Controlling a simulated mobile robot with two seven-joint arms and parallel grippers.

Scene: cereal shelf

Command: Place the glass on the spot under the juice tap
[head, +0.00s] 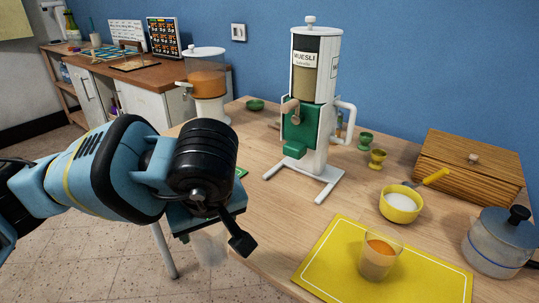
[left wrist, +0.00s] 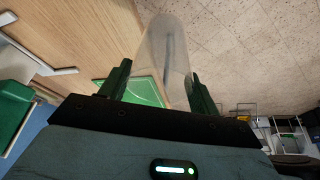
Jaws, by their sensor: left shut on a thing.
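My left gripper (head: 222,238) is at centre left in the head view, in front of the table's near left edge. It is shut on an empty clear glass (head: 207,250), which looks faint below it. In the left wrist view the glass (left wrist: 166,50) sits between the two dark fingers of the gripper (left wrist: 160,80). The juice dispenser (head: 207,80), with an orange tank and white base, stands at the back left, beyond my gripper and apart from the glass. A small tap is at its left side. My arm hides the area below the tap. My right gripper is not in view.
A muesli dispenser (head: 315,75) stands mid-table. A yellow mat (head: 425,278) holds a glass with orange contents (head: 379,257). A yellow bowl (head: 400,205), green cups, wooden box (head: 465,168) and lidded pot (head: 495,245) are at right. A green flat piece lies near the left table edge.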

